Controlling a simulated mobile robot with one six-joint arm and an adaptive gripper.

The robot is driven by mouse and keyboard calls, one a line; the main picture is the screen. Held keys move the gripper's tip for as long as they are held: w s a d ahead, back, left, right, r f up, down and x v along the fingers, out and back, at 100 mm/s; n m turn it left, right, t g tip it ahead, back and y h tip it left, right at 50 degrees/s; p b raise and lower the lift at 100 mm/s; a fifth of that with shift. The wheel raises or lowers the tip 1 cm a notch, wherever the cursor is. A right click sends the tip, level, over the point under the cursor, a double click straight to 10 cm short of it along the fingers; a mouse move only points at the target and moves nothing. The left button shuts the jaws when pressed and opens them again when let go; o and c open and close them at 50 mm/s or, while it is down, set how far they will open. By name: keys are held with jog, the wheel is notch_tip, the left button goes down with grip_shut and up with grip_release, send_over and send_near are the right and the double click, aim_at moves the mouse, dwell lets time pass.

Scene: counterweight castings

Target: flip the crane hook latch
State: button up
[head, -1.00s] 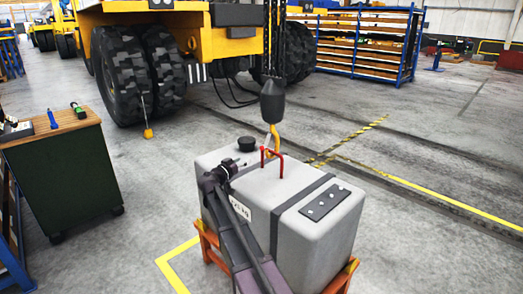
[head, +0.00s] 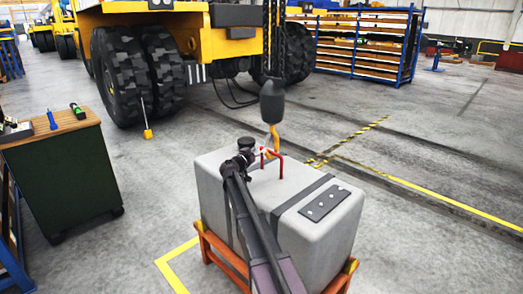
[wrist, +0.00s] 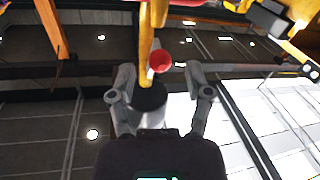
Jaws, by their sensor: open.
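The yellow crane hook (head: 274,136) hangs below a dark hook block (head: 273,101), at the red lifting loop (head: 281,168) on the grey counterweight. A small pale part with red, perhaps the latch, shows beside the hook, partly hidden. My gripper (head: 258,152) is just left of the hook, over the casting's top. In the wrist view my gripper (wrist: 160,75) is open, its two fingers apart. The yellow hook (wrist: 145,35) comes down between the fingertips, with a round red end (wrist: 159,61) beside it. I cannot tell whether either finger touches them.
The counterweight (head: 335,235) sits on an orange stand (head: 221,262). A green cabinet (head: 72,180) stands left and a yellow truck behind.

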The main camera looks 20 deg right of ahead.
jog(key=shift+x, duration=1.35)
jog(key=shift+c, duration=0.2)
grip_shut()
